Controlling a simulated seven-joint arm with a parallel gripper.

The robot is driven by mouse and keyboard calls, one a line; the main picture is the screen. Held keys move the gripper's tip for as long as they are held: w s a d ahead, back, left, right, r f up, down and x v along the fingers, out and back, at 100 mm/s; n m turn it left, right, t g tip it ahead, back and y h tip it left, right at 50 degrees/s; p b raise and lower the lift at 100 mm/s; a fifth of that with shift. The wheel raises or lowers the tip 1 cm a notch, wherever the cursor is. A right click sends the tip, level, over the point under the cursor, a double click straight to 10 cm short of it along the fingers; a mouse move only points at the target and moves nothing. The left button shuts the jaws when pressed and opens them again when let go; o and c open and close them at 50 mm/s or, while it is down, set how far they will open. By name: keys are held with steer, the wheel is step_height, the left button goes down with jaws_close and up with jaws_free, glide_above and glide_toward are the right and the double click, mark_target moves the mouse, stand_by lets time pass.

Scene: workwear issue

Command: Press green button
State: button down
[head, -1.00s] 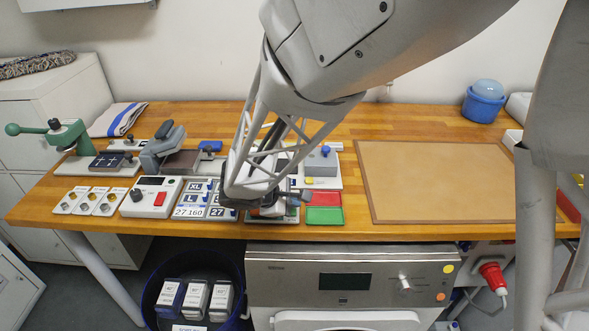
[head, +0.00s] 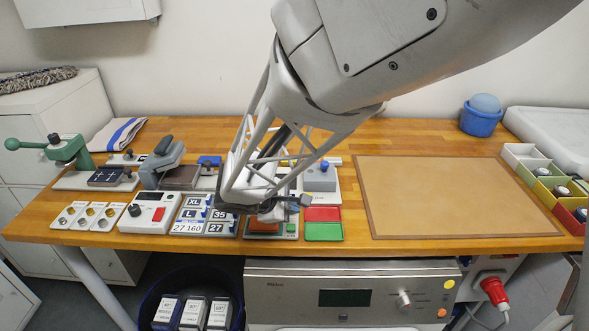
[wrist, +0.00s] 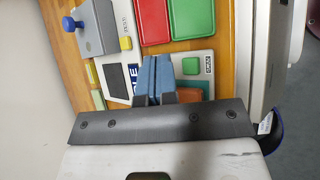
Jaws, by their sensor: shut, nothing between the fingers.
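A small green button (head: 291,228) sits on a pale panel at the front edge of the bench, beside an orange-red plate (head: 263,226). In the wrist view the green button (wrist: 190,66) is raised on a white panel, next to a green label. My gripper (wrist: 155,60) has blue fingers, pressed together and empty. They point down over the panel, just left of the button in the wrist view, and are apart from it in the picture. In the head view my gripper (head: 270,214) is low over the panel, its tips partly hidden by my wrist.
A red tray (head: 322,214) and a green tray (head: 323,232) lie right of the panel. A grey block with a blue knob (head: 324,166) stands behind them. A white box with a red button (head: 158,214) is to the left. The tan mat (head: 450,195) is clear.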

steer(key=shift+r, duration=0.9)
steer(key=shift+d+r, duration=0.1)
steer(key=shift+d, duration=0.15)
steer(key=s+d+r+m+g+y, duration=0.1)
steer(key=s+d+r+m+y, duration=0.1)
steer(key=s+d+r+m, duration=0.2)
steer(key=s+d+r+m+g+y, duration=0.1)
steer(key=s+d+r+m+y, duration=0.2)
steer(key=s+d+m, duration=0.4)
steer(key=s+d+r+m+y, duration=0.2)
steer(key=s+d+r+m, duration=0.3)
steer(key=s+d, duration=0.4)
steer(key=s, duration=0.3)
steer(key=shift+g, duration=0.4)
